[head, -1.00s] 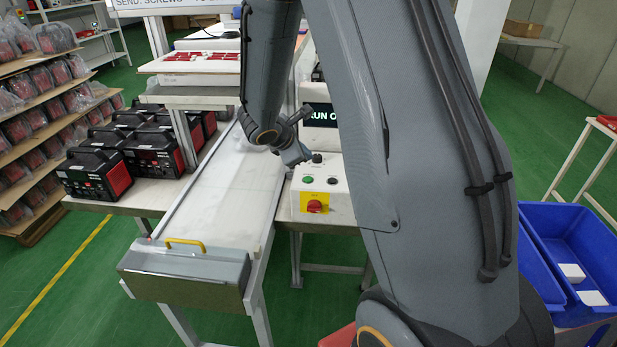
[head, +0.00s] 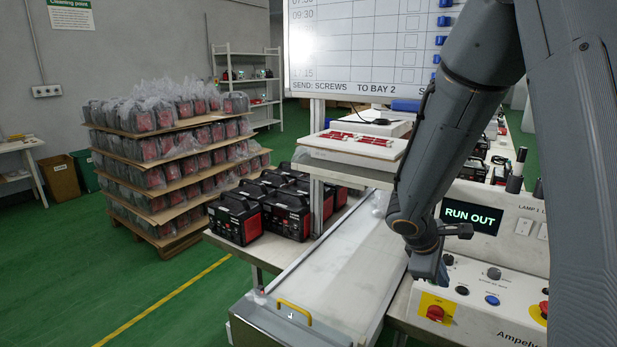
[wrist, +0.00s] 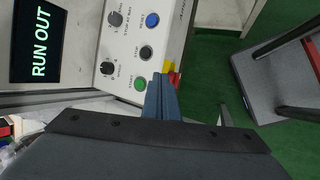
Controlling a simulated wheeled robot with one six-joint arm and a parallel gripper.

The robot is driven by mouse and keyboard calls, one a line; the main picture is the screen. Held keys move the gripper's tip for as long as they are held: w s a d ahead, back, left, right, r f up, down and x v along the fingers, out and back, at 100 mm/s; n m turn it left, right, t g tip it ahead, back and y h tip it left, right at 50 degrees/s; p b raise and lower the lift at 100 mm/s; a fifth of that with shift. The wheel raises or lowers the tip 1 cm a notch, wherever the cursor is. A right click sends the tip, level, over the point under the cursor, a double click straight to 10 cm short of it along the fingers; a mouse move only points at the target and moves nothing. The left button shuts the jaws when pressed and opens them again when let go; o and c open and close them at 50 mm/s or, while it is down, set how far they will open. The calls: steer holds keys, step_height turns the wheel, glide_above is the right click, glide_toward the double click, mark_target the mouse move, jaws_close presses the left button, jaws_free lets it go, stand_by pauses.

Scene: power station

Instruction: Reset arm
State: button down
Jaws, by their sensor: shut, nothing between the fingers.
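My gripper (head: 428,268) points down at the left end of a white control panel (head: 520,322), its fingers together and empty. A red switch on a yellow plate (head: 436,312) sits below it, with a blue button (head: 492,300) to the right. In the wrist view, my shut fingers (wrist: 158,92) overlap the panel's edge, beside a green button (wrist: 140,84) and partly in front of the red and yellow switch (wrist: 173,76). Whether they touch the panel, I cannot tell. A screen (head: 470,217) above the panel reads "RUN OUT".
A conveyor (head: 330,265) with a yellow handle (head: 293,308) runs left of the panel. Black and red units (head: 235,218) stand beside it. A whiteboard (head: 370,45) is above, stacked shelves of bagged units (head: 165,175) are at left.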

steer(key=s+a+m+g+y+b, duration=0.1)
steer(key=s+a+m+y, duration=0.5)
steer(key=s+a+m, duration=0.5)
steer(key=shift+s+a+b, duration=0.4)
steer(key=shift+s+a, duration=0.8)
steer(key=shift+s, duration=0.25)
steer(key=shift+f, duration=0.1)
